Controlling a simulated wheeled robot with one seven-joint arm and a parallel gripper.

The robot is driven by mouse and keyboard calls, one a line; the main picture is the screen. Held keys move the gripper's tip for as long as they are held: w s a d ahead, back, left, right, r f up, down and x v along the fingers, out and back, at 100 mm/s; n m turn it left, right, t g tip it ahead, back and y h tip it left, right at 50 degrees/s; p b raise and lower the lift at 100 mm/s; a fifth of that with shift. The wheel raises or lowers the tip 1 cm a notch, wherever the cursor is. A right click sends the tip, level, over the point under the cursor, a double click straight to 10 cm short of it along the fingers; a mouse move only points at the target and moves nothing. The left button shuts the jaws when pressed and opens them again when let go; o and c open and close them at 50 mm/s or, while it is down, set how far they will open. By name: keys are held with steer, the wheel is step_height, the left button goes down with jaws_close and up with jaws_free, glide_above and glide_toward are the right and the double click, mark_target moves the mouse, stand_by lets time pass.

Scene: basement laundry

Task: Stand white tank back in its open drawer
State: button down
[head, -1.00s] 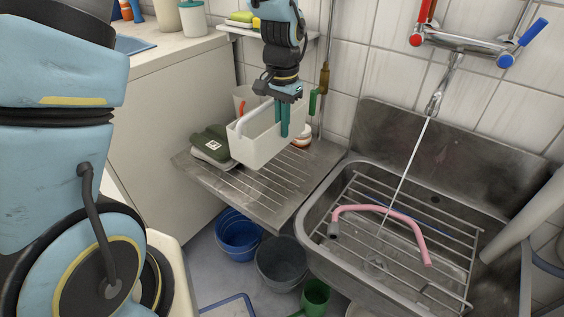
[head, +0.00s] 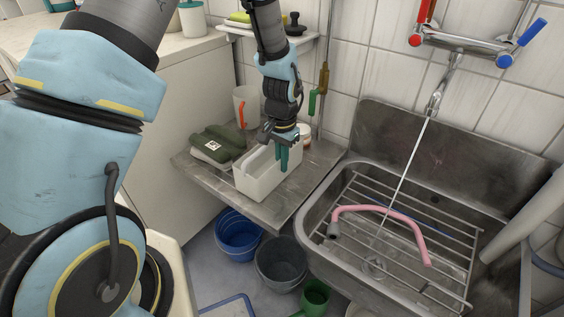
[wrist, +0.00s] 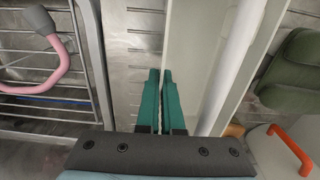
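The white tank (head: 262,182) is a long, narrow, open-topped box. It is upright at the metal drainboard (head: 286,205), left of the sink; its underside is hidden, so I cannot tell if it bears its full weight there. My gripper (head: 283,158) points down with its teal fingers close together on the tank's right wall. In the wrist view the fingers (wrist: 160,100) pinch the thin edge of the tank (wrist: 190,50). No open drawer shows in either view.
A green-and-white object (head: 217,147) lies left of the tank. A white jug with an orange handle (head: 245,103) stands behind. The sink (head: 330,250) holds a rack and pink hose (head: 385,212) under running water. Buckets (head: 238,235) stand below.

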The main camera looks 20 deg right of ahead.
steer(key=shift+f, duration=0.1)
steer(key=c, duration=1.5)
jaws_free()
steer(key=shift+f, duration=0.1)
steer(key=o, duration=0.4)
steer(key=shift+o, duration=0.2)
step_height(320, 180, up, 12)
steer(key=shift+r, duration=0.2)
